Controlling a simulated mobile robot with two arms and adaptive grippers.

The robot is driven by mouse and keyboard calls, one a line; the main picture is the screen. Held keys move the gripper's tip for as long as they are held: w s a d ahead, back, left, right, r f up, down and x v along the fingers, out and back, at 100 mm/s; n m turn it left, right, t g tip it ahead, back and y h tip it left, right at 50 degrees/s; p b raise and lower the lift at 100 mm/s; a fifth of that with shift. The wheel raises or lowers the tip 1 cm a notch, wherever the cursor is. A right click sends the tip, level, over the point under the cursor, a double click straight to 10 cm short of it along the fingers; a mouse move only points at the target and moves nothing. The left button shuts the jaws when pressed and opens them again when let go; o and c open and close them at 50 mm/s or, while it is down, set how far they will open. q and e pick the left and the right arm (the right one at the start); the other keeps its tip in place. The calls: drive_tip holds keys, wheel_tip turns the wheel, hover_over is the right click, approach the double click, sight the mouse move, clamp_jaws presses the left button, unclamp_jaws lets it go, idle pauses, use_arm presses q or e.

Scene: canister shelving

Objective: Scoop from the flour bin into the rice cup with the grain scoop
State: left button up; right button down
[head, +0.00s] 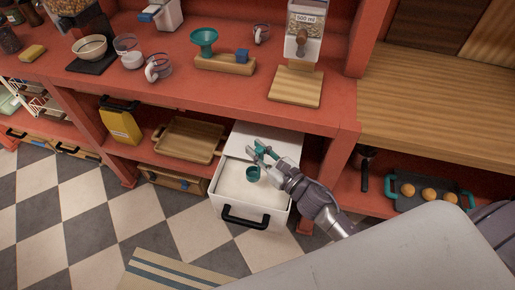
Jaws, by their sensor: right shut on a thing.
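The white flour bin (284,209) stands at the lower shelf, its front open and showing pale flour (234,184). My right gripper (265,153) is over the bin and shut on the teal grain scoop (253,173). The scoop's bowl is at or just above the flour; I cannot tell whether it touches or what it holds. Clear measuring cups stand on the upper counter: one at the left (125,44), one in front of it (158,67) and one farther back (262,33). I cannot tell which is the rice cup. My left gripper is out of view.
A teal funnel (204,39) stands by a wooden block, and a grain dispenser (305,24) has a wooden board (295,87) before it. A wooden tray (186,140) and yellow container (120,123) sit left of the bin. The counter edge overhangs behind it.

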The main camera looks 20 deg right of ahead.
sight(258, 179)
drive_tip(key=shift+f+b, duration=1.6)
drive_tip(key=shift+f, duration=0.3)
wheel_tip(258, 179, down, 12)
drive_tip(key=b, duration=1.1)
drive_tip(key=shift+r+b, duration=0.15)
drive_tip(key=shift+b, duration=0.2)
drive_tip(key=shift+r, duration=0.15)
drive_tip(key=shift+s+f, duration=0.15)
drive_tip(key=shift+f, duration=0.05)
